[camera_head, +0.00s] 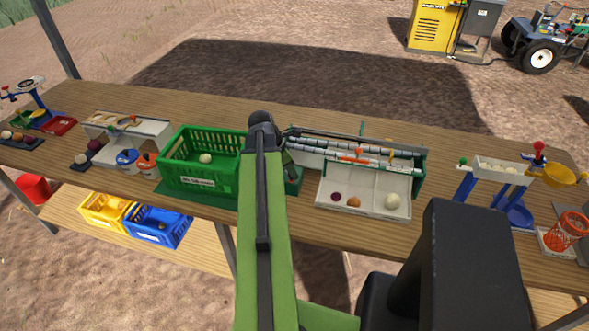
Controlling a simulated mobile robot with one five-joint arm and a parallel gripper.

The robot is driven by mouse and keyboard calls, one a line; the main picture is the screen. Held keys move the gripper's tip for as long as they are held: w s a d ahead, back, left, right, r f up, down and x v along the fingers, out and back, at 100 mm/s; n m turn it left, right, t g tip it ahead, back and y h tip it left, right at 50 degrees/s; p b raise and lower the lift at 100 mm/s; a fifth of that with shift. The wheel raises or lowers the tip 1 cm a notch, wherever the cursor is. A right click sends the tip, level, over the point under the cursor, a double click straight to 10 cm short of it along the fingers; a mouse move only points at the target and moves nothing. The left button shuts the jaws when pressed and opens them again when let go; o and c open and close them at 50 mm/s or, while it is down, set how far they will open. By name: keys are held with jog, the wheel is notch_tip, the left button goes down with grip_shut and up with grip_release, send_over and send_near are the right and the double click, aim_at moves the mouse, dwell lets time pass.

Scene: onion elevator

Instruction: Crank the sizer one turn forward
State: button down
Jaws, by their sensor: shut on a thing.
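The sizer (417,180) stands on the table right of the green crate. It is a green-sided frame with a row of long grey and white rollers (335,146) and a white tray (327,197) at its front. My green arm rises through the middle of the view and covers the area by the sizer's left end. No crank handle can be clearly made out there. My gripper is hidden behind my arm, so its jaws and any contact cannot be seen.
A green crate (183,180) with a pale onion (205,158) stands left of my arm. A white stand with blue and orange buckets is farther left. A blue-legged stand with a yellow bowl (558,174) is at the right. Yellow and blue crates sit on the lower shelf.

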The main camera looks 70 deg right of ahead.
jog(key=shift+w, duration=0.45)
jog(key=shift+w+a, duration=0.15)
jog(key=shift+w, duration=0.35)
jog(key=c, duration=1.2)
grip_release()
notch_tip(320, 180, up, 7)
jog(key=p, duration=0.7)
jog(key=shift+a, duration=0.1)
